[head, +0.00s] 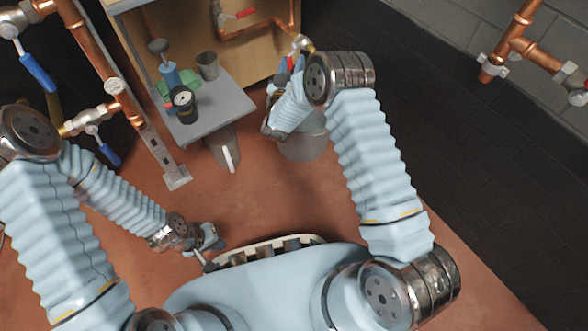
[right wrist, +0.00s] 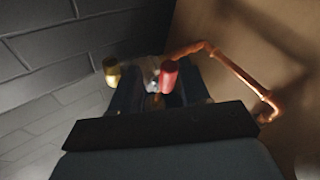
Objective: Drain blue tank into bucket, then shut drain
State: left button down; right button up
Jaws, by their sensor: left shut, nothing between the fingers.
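My left gripper (head: 207,240) is shut and empty, low over the floor at the lower left. My right gripper (head: 290,68) is at the pipework by the wooden panel, partly hidden by its own arm. In the right wrist view, a red handle (right wrist: 168,73) and a brass fitting (right wrist: 112,71) appear at the dark fingers; I cannot tell whether the fingers grip anything. A brass valve end (head: 302,43) shows just beyond this gripper. A grey bucket (head: 305,147) stands on the floor below, partly covered by my right arm. I cannot make out a blue tank.
A grey table (head: 218,108) holds a blue bottle, a black gauge and a metal cup (head: 207,66). Another red-handled valve (head: 238,15) sits on copper pipe. Blue-handled valves (head: 38,72) are at left. A dark wall (head: 440,120) bounds the right. The reddish floor between is clear.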

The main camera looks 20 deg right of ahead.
jog(key=s+a+n+g+y+p, duration=0.2)
jog(key=s+a+n, duration=0.25)
jog(key=s, duration=0.95)
jog(key=s+a+f+m+g+y, duration=0.1)
jog(key=s+f+g+y, duration=0.3)
jog(key=f, duration=0.5)
jog(key=s+a+f+m+g+y, duration=0.1)
jog(key=s+f+m+g+y, duration=0.1)
jog(key=s+f+g+y, duration=0.3)
jog(key=shift+s+f+g, duration=0.4)
jog(key=shift+s+f, duration=0.9)
jog(key=shift+f, duration=0.6)
jog(key=shift+d, duration=0.1)
